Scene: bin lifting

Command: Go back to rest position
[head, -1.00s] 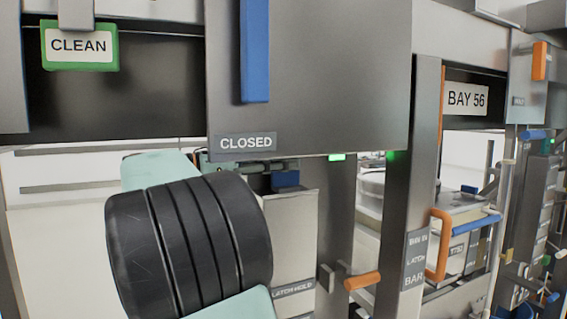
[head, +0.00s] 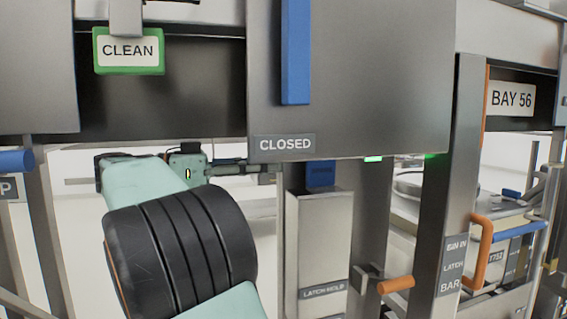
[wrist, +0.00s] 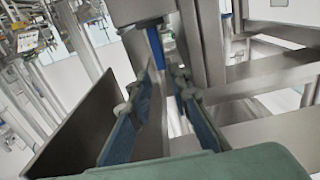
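My gripper (head: 236,168) is seen side-on in the head view, below the lower edge of the panel marked CLOSED (head: 350,85). Its dark fingers point right, left of the blue-topped post marked LATCH HOLD (head: 322,235). In the wrist view my gripper (wrist: 163,88) has its two blue-padded fingers apart, with nothing seen held between them. My teal arm with its black ribbed joint fills the lower left of the head view and hides part of the scene behind.
A green-framed CLEAN sign (head: 128,50) hangs upper left. An orange-tipped peg (head: 396,284) and an orange handle (head: 482,250) stick out at lower right, beside the upright marked LATCH BAR (head: 455,180). Pale open space lies behind my arm.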

